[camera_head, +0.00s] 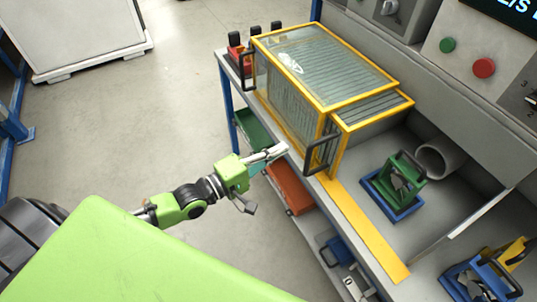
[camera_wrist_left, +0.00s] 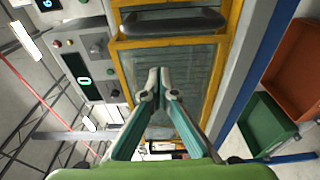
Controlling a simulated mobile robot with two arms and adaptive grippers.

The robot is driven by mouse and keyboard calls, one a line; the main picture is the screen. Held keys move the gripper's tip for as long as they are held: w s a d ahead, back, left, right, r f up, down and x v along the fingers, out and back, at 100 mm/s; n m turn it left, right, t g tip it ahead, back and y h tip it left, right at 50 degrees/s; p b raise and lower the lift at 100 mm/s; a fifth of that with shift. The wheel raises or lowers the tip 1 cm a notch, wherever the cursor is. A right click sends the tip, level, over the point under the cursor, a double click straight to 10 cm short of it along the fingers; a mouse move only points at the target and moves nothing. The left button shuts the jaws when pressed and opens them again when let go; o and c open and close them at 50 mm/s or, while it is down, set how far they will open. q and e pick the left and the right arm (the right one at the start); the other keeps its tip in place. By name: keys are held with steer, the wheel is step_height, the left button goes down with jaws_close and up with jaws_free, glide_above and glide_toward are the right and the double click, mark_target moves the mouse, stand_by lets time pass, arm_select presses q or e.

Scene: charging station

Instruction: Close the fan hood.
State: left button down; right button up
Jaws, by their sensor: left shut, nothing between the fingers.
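The fan hood (camera_head: 325,62) is a glass box with yellow frames on the workbench. A lower yellow-framed section (camera_head: 377,108) sticks out from under its right side. One dark handle (camera_head: 322,154) is on the right front, and another (camera_head: 248,70) is on the left front. My left gripper (camera_head: 284,149) is shut and empty in front of the hood, a little left of the right handle. In the left wrist view, its fingertips (camera_wrist_left: 160,82) point at a glass panel (camera_wrist_left: 188,68) below a dark handle (camera_wrist_left: 172,22). Any contact is unclear. My right gripper is out of view.
A green bin (camera_head: 252,128) and an orange bin (camera_head: 290,187) sit below the bench top. A green-and-blue fixture (camera_head: 395,188) stands right of the hood. The control panel (camera_head: 470,55) is behind. Open floor (camera_head: 140,120) lies left of the bench.

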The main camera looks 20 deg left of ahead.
arm_select(q)
steer(key=d+p, duration=0.1)
steer(key=d, duration=0.1)
steer(key=w+d+p, duration=0.1)
steer(key=d, duration=0.2)
steer(key=shift+p, duration=0.4)
steer(key=s+d+p, duration=0.1)
steer(key=s+d, duration=0.9)
steer(key=d, duration=0.3)
steer(key=s+d+p, duration=0.2)
steer(key=s+d, duration=0.8)
steer(key=d, duration=0.2)
steer(key=shift+d, duration=0.35)
